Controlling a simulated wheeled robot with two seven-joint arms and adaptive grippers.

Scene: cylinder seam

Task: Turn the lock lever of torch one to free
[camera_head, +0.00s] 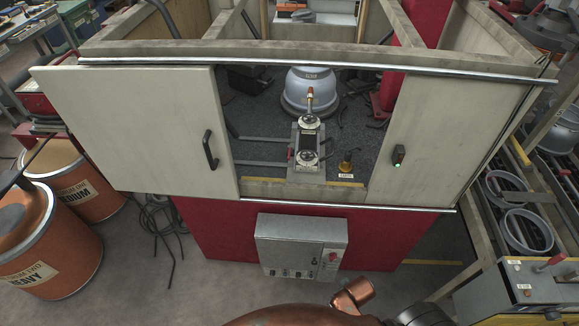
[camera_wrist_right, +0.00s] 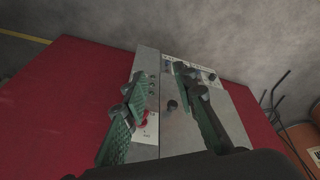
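In the head view a torch fixture (camera_head: 308,140) stands in the opening of the cell, with round clamps and a copper-coloured torch tip (camera_head: 310,96) pointing up. A small red lever-like part (camera_head: 290,154) shows at its left side; I cannot tell which torch it belongs to or how it is set. The number of the torch is not readable. My right gripper (camera_wrist_right: 160,82) is open in the right wrist view, with green pads apart and nothing between them. It faces the grey control box, away from the fixture. My left gripper is not in view.
The control box (camera_head: 301,245) with a red button (camera_wrist_right: 141,117) sits on the red cell front. Pale door panels (camera_head: 140,125) flank the opening. Orange drums (camera_head: 50,245) stand left. A cart with grey rings (camera_head: 527,230) is right.

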